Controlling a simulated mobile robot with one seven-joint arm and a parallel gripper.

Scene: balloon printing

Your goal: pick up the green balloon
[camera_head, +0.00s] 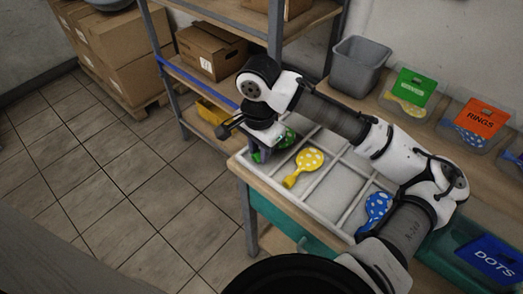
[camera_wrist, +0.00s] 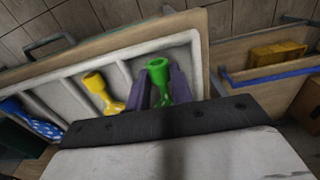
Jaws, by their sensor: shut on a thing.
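The green balloon (camera_wrist: 158,72) stands between the two fingers of my gripper (camera_wrist: 163,88) in the wrist view, its neck and open mouth toward the top. The fingers are shut on it. In the head view the green balloon (camera_head: 286,139) shows only in part behind my gripper (camera_head: 260,148), at the far left compartment of the white divided tray (camera_head: 345,182). I cannot tell whether it is lifted clear of the tray floor.
A yellow dotted balloon (camera_head: 307,161) lies in the neighbouring compartment, and a blue dotted one (camera_head: 377,207) farther right. White dividers separate them. A grey bin (camera_head: 357,66) and labelled boxes, green (camera_head: 414,88) and orange (camera_head: 480,121), stand behind. A shelf (camera_head: 215,85) is at the left.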

